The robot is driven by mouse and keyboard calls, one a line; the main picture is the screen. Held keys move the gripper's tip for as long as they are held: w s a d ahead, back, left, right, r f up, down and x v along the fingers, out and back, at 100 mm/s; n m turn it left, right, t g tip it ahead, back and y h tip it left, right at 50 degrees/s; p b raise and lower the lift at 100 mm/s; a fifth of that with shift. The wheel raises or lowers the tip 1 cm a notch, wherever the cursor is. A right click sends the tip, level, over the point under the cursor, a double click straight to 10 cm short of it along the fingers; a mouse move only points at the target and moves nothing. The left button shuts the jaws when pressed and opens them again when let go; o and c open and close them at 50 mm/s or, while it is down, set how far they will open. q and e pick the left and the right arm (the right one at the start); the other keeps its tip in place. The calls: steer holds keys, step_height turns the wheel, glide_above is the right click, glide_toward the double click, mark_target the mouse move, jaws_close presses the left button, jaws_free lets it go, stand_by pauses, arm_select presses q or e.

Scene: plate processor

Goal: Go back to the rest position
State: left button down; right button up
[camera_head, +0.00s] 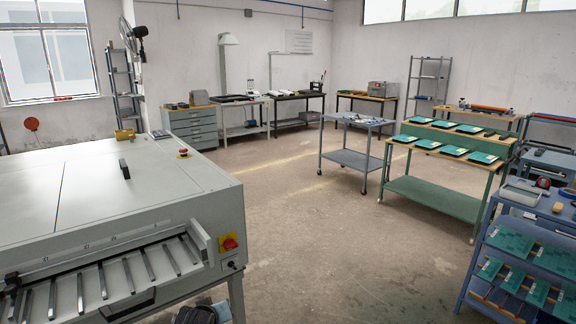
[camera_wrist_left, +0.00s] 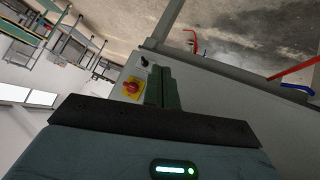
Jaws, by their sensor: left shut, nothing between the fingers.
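My left gripper (camera_wrist_left: 160,72) shows in the left wrist view, with its fingers together and nothing between them. Behind its fingertips is the end of the grey plate processor (camera_wrist_left: 205,90), with a red knob on a yellow plate (camera_wrist_left: 131,87) just left of the fingers. I cannot tell whether the fingers touch the machine. In the head view the plate processor (camera_head: 110,190) fills the left side, and its red knob (camera_head: 229,243) faces the aisle. A dark ridged part at the bottom edge is cut off, and I cannot tell what it is. My right gripper is not in view.
The floor (camera_head: 330,235) right of the processor is open. A grey cart (camera_head: 355,159) and a green table (camera_head: 430,194) with teal plates stand beyond it. A blue rack (camera_head: 485,262) with plates is at the right edge. Benches line the back wall.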

arm_select(q)
steer(key=s+f+m, duration=0.1)
steer(key=s+f, duration=0.4)
steer(key=s, duration=0.3)
steer(key=s+a+f+m, duration=0.1)
steer(key=s+f, duration=0.3)
steer(key=s, duration=0.3)
steer(key=s+f+m, duration=0.2)
steer(key=s+f, duration=0.3)
steer(key=s, duration=0.3)
steer(key=s+r+m+h, duration=0.1)
steer(key=s+m+h, duration=0.1)
steer(key=s, duration=1.6)
steer(key=shift+s+a+m, duration=0.15)
steer(key=shift+s+m, duration=0.15)
steer(key=shift+s, duration=0.05)
